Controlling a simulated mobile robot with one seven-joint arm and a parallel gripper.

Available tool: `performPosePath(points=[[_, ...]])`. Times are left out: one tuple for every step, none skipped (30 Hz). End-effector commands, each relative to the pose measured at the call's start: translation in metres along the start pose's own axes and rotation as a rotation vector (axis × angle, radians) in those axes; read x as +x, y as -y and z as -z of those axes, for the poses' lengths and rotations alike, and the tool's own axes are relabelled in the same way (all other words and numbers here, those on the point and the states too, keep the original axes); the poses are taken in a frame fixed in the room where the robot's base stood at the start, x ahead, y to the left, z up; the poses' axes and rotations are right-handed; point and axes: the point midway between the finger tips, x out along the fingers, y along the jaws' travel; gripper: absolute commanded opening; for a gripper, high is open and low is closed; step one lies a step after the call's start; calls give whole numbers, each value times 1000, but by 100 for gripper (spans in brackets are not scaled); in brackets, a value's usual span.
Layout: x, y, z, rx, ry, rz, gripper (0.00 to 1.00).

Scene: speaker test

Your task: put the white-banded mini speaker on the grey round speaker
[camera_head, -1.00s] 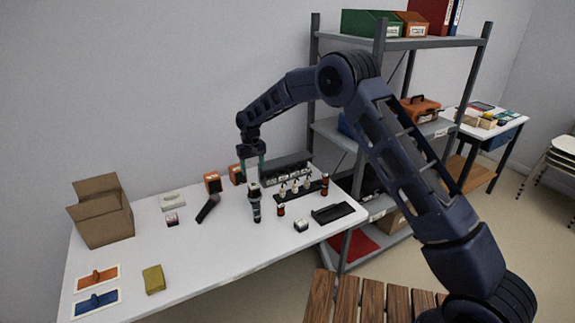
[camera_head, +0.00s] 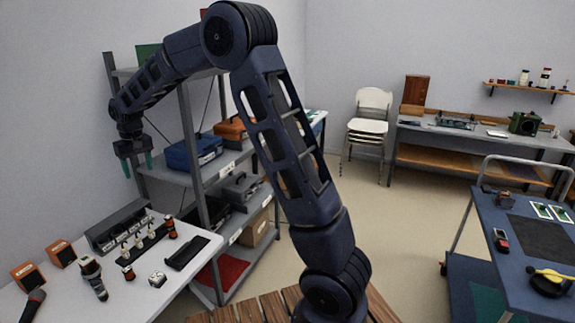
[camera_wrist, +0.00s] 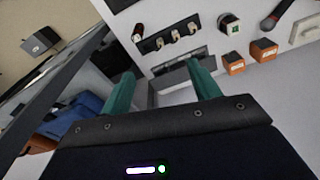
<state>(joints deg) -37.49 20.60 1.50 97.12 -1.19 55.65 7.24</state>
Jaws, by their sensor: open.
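A small cube with white and dark faces (camera_head: 157,278) stands on the white table's right part and may be the white-banded mini speaker; its band is too small to make out. I cannot pick out a grey round speaker for certain in either view. My gripper (camera_head: 138,166) is open and empty, fingers pointing down, in the air above the table's back edge beside the shelf. In the wrist view its teal fingers (camera_wrist: 160,72) are spread, with the long dark box on the table below them. The cube is well below and in front of the gripper.
The white table (camera_head: 180,283) holds orange boxes (camera_head: 61,253), a dark row box (camera_head: 118,226), a black tray (camera_head: 187,252) and small bottles. A metal shelf (camera_head: 194,150) stands close by my arm. A blue cart (camera_head: 480,225) is at right, with open floor between.

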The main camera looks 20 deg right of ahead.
Motion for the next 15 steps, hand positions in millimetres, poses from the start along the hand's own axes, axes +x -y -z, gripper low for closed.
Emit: performPosePath(points=[[-16,-18,-12,20,-12,-2,62],[-24,-28,-19,31,-18,-3,62],[-34,-40,-28,44,-25,-5,62],[-42,-49,-36,55,-31,-7,62],[-49,-58,-44,66,-36,-8,62],[-58,-69,-54,79,-43,-11,62],[-65,-78,-63,90,-49,-12,62],[-72,-86,-71,101,-55,-14,62],[-80,-96,-83,115,-62,-17,62],[-86,-103,-92,125,-66,-18,62],[-92,-111,-101,136,-73,-21,62],[-99,-120,-114,149,-80,-23,62],[-104,-127,-123,160,-85,-25,62],[-109,-133,-132,170,-90,-28,62],[-116,-141,-146,184,-98,-31,62]])
